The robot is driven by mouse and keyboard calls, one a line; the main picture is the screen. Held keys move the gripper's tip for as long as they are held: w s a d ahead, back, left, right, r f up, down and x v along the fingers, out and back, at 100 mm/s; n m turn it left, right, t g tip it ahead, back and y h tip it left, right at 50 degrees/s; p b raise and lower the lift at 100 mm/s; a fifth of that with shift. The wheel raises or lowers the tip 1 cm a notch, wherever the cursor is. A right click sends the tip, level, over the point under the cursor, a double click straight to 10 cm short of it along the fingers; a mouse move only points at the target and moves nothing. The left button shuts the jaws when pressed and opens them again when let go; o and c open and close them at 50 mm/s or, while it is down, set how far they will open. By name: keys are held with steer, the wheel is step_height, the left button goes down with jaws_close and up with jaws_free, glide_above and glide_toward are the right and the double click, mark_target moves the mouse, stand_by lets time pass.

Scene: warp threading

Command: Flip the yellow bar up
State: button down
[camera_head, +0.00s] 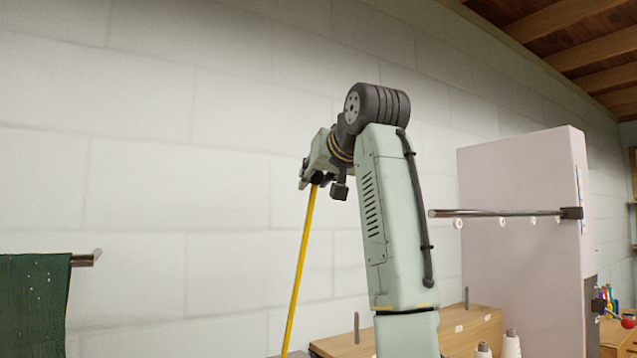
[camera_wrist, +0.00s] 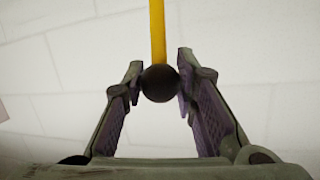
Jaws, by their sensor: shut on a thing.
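The yellow bar (camera_head: 300,270) is long and thin. In the head view it stands steeply, leaning a little, its lower end cut off by the picture's bottom edge. Its upper end reaches my gripper (camera_head: 317,178), which is raised in front of the wall. In the wrist view the yellow bar (camera_wrist: 157,30) ends in a dark round knob (camera_wrist: 161,83). The knob sits between the fingertips of my gripper (camera_wrist: 160,80), which is shut on it. The bar's lower end is out of view.
A pale upright panel (camera_head: 520,200) with a metal rod (camera_head: 490,212) and small white rings stands to the right. A wooden box (camera_head: 460,335) and white cones (camera_head: 511,344) are below. Green cloth (camera_head: 33,300) hangs at the left. The wall behind is bare.

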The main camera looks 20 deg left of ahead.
steer(key=shift+f, duration=0.1)
stand_by(0.3)
steer(key=c, duration=1.3)
jaws_free()
steer(key=v, duration=1.2)
